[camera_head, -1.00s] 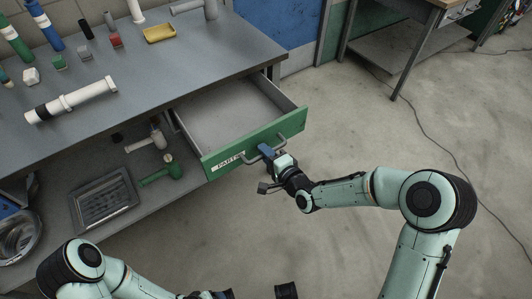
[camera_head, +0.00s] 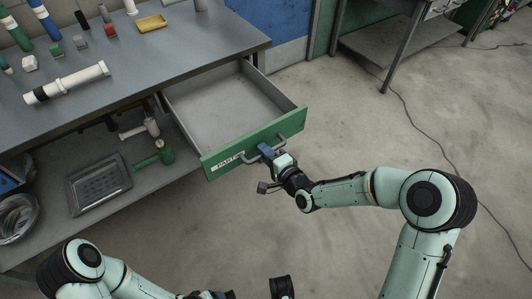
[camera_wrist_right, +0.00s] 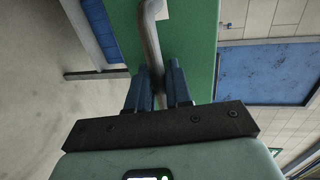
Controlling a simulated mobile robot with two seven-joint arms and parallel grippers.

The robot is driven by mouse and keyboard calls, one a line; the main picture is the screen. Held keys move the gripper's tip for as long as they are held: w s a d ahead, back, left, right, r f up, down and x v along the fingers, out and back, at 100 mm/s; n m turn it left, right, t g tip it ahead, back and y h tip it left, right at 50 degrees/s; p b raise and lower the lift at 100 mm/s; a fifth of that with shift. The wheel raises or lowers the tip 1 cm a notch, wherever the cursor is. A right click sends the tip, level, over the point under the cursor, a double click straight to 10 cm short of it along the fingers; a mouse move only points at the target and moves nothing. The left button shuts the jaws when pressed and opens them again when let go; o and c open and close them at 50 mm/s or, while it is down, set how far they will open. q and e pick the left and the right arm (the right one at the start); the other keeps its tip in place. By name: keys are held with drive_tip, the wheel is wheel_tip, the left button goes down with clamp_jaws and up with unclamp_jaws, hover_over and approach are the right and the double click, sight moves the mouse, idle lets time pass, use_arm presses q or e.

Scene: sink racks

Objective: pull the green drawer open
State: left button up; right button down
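The green drawer front (camera_head: 222,158), with a white label, stands well out from the grey workbench. Its grey inside (camera_head: 225,95) is empty. The metal bar handle (camera_head: 291,142) runs across the front. My right gripper (camera_head: 266,150) is at the handle's middle. In the right wrist view, the blue fingers of that gripper (camera_wrist_right: 158,85) lie on both sides of the handle bar (camera_wrist_right: 150,40) and look closed on it. My left arm comes in at the lower left. Only dark parts of its wrist end show at the bottom edge, and its fingertips cannot be made out.
The lower shelf holds a metal tray (camera_head: 98,183) and a green pipe fitting (camera_head: 155,158). The floor before the drawer is clear; a cable crosses it at right.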

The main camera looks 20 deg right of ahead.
drive_tip(key=c, duration=1.2)
unclamp_jaws()
drive_tip(key=shift+s+d, duration=0.1)
use_arm(q)
drive_tip(key=shift+g+h, duration=0.3)
drive_tip(key=shift+g, duration=0.3)
drive_tip(key=s+r, duration=0.1)
drive_tip(key=s+d+r+p, duration=0.1)
drive_tip(key=s+r+p, duration=0.1)
drive_tip(key=shift+s+d, duration=0.35)
drive_tip(key=shift+s, duration=0.05)
use_arm(e)
drive_tip(key=v, duration=1.3)
drive_tip(key=shift+s, duration=0.1)
